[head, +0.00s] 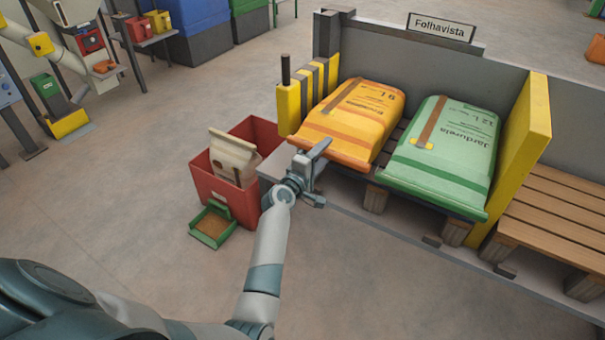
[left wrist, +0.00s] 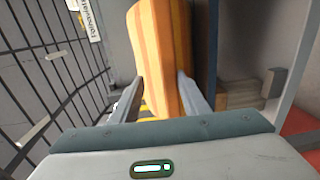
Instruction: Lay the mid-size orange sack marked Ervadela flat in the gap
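The orange sack (head: 352,120), with a brown strip and a 9 L print, lies flat, print up, in the bay between the yellow-and-grey striped post and the green sack (head: 445,155). Its name is too small to read surely. Its front end reaches the pallet's front edge. My left gripper (head: 322,172) is at the sack's front left end, fingers apart. In the left wrist view the sack's orange striped edge (left wrist: 163,50) shows between and beyond the open fingers (left wrist: 163,98); a gap shows beside the left finger. Contact cannot be told. My right gripper is not in view.
A yellow divider (head: 522,140) stands right of the green sack, with an empty slatted pallet (head: 560,215) beyond. A red bin (head: 222,187) holding a pale sack and a green tray (head: 212,228) stand left of my gripper. A Folhavista sign (head: 441,27) tops the back wall.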

